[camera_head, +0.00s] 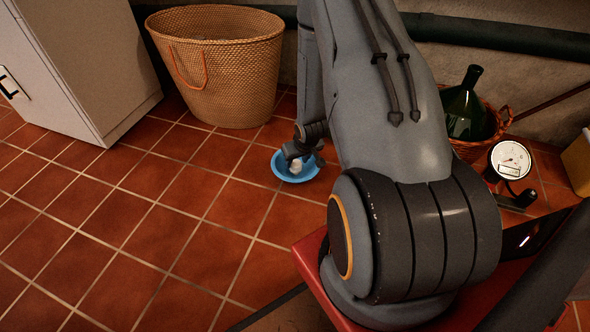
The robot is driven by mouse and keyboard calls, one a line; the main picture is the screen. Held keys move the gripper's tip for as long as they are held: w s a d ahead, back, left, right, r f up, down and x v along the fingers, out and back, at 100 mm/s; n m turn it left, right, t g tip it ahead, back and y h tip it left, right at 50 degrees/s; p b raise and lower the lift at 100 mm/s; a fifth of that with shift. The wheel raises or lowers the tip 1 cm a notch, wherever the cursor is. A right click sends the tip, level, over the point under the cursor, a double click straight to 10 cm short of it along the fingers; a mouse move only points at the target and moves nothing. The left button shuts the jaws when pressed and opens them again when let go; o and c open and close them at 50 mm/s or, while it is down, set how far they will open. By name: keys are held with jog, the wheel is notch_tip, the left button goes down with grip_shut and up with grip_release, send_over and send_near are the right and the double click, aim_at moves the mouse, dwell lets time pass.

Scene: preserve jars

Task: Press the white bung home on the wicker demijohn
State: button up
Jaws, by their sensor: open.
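The wicker demijohn is a dark green glass bottle (464,112) set in a wicker basket (470,150), standing on the floor at the right, partly behind my arm. Its neck points up and leans slightly to the right. No white bung can be made out at its mouth. A small white thing (294,167), probably the white bung, lies in a blue bowl (277,173) on the floor. My gripper (302,158) is small and dark in this view, open, just over the bowl and close to the white thing. Whether it touches the white thing I cannot tell.
A large wicker basket (215,75) stands behind the bowl and a pale cabinet (90,65) at the left. A round dial gauge (511,160) stands right of the demijohn, near a yellow box (579,165). The tiled floor (130,235) at the left front is clear.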

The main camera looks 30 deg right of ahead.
aim_at(296, 163)
jog(key=shift+b+x, duration=0.8)
jog(key=shift+x, duration=0.7)
jog(key=shift+c, duration=0.4)
jog(key=c, duration=0.7)
jog(key=shift+r, duration=0.2)
jog(key=shift+c, duration=0.2)
notch_tip(296, 163, up, 10)
jog(key=p, duration=0.5)
jog(key=shift+s+f+p, duration=0.1)
jog(key=shift+f+p, duration=0.05)
jog(key=shift+p, duration=0.25)
